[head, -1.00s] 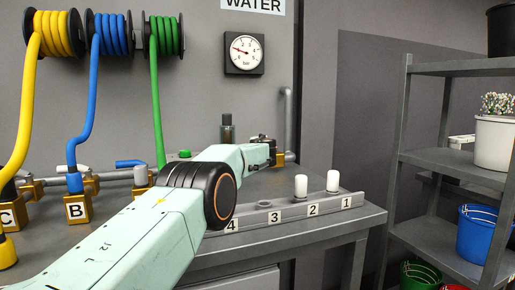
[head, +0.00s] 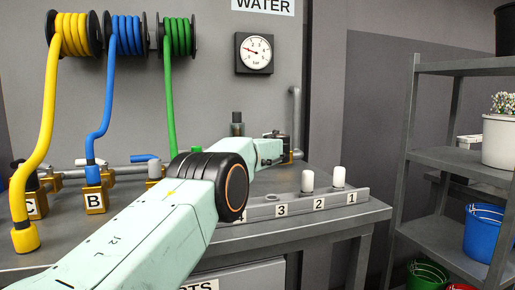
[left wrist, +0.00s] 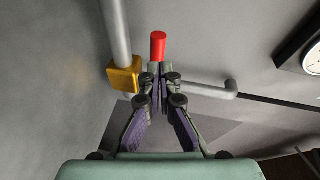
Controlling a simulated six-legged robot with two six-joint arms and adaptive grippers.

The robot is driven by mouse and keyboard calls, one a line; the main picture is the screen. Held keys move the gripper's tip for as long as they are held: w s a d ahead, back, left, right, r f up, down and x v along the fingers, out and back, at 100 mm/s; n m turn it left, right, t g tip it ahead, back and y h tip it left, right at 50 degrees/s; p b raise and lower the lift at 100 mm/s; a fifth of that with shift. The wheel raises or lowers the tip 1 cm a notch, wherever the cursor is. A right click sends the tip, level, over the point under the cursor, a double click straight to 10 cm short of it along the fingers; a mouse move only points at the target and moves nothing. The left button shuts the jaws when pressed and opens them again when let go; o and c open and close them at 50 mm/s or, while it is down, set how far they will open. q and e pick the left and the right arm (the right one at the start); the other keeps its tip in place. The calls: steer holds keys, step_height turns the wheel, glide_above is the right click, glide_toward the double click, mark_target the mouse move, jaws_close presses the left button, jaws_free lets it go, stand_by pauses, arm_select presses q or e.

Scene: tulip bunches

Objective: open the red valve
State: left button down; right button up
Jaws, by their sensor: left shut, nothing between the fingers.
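The red valve handle (left wrist: 158,46) shows in the left wrist view as a short upright red cylinder, just beyond my fingertips. In the head view I cannot make it out; my left gripper and forearm cover that spot. My right gripper is not in view.
A grey side pipe (left wrist: 205,90) runs right of my fingers. The pressure gauge (head: 254,53) hangs on the wall. Brass fittings with yellow, blue and green hoses stand at the left. White cylinders stand on the numbered rail (head: 265,211). A shelf (head: 455,160) is at the right.

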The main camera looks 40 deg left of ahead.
arm_select(q)
steer(key=s+d+r+b, duration=0.1)
steer(key=s+b, duration=0.3)
steer(key=s, duration=0.6)
steer(key=shift+d+r+b, duration=0.25)
steer(key=shift+d+b, duration=0.05)
steer(key=shift+b, duration=0.1)
stand_by(0.3)
